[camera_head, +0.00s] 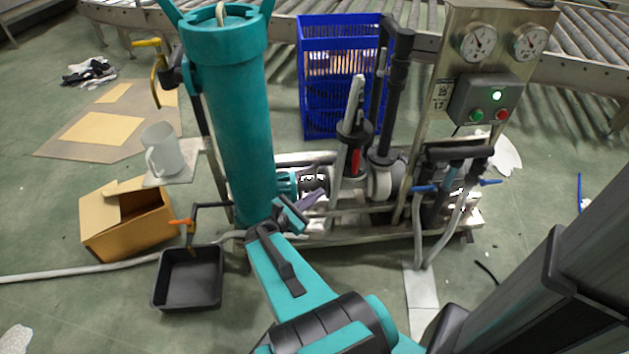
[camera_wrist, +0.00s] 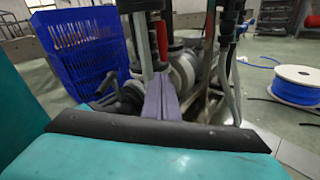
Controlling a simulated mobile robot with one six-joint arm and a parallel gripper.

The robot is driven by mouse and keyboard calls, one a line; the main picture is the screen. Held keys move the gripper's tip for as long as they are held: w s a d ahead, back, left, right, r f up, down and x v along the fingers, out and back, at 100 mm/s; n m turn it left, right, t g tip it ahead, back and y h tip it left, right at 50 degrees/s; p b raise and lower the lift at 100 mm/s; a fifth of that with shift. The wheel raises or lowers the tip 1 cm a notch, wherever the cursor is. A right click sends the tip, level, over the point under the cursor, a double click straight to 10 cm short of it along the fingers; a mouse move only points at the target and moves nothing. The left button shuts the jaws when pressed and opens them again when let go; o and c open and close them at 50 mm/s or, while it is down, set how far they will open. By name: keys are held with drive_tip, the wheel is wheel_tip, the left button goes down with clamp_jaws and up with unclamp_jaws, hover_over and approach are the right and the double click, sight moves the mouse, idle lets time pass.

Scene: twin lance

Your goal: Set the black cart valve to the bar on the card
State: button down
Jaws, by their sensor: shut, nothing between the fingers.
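My gripper (camera_head: 308,199) reaches to the cart's lower middle, just right of the teal cylinder. Its purple-grey fingers are shut together and empty; they also show in the wrist view (camera_wrist: 162,98). A black part that looks like the cart valve (camera_head: 313,181) sits right by the fingertips. In the wrist view a black rounded part (camera_wrist: 123,98) lies just left of the fingers; I cannot tell whether they touch. A small card (camera_head: 441,91) with dark print is on the steel panel, its figures too small to read surely. Two round gauges (camera_head: 479,43) (camera_head: 530,41) are above it.
The teal cylinder (camera_head: 240,120) stands left of my gripper. A blue crate (camera_head: 330,115) stands behind the cart. A control box (camera_head: 485,100) shows a lit green lamp. A black tray (camera_head: 188,278) and cardboard box (camera_head: 127,220) are on the floor at left. A cable spool (camera_wrist: 297,85) is at right.

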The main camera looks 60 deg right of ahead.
drive_tip(key=s+a+f+m+g+y, duration=0.2)
drive_tip(key=a+f+m+y, duration=0.6)
drive_tip(key=a+f, duration=1.05)
drive_tip(key=s+a+f+m+y, duration=0.1)
drive_tip(key=a+f+y, duration=0.1)
drive_tip(key=a, duration=0.7)
drive_tip(key=s+a+f+m+y, duration=0.1)
drive_tip(key=a+f+m+y, duration=0.1)
drive_tip(key=a, duration=0.7)
drive_tip(key=s+a+f+m+y, duration=0.2)
drive_tip(key=a+f+y, duration=0.2)
drive_tip(key=a, duration=0.5)
drive_tip(key=shift+y, duration=0.5)
drive_tip(key=shift+s+d+f, duration=0.1)
drive_tip(key=shift+d, duration=0.1)
